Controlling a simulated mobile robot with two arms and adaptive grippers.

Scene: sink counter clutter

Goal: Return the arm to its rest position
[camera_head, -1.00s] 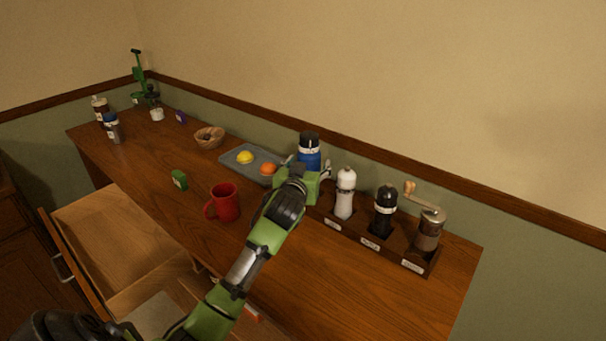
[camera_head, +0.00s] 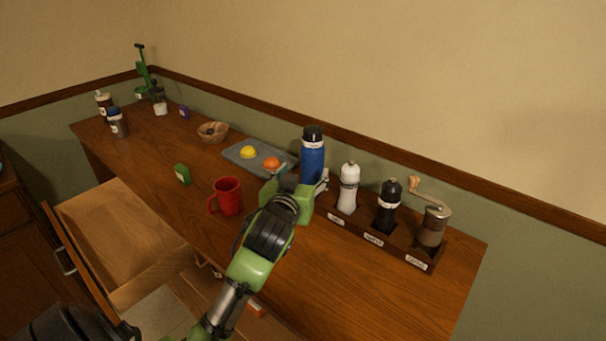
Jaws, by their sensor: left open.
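My left arm comes in from the bottom and reaches over the counter. My left gripper (camera_head: 301,181) is open, its fingers pointing at the wall. It is in front of a blue bottle with a black cap (camera_head: 312,160), which stands upright at the left end of a wooden rack (camera_head: 392,248). The fingers look apart from the bottle, though the bottle's lower part is partly hidden by the gripper. My right gripper is not in view.
A red mug (camera_head: 228,197) stands left of my arm, near a small green box (camera_head: 182,173). A grey tray (camera_head: 235,155) holds a lemon and an orange. White, black and crank mills stand in the rack. An open drawer (camera_head: 125,240) juts out below the counter.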

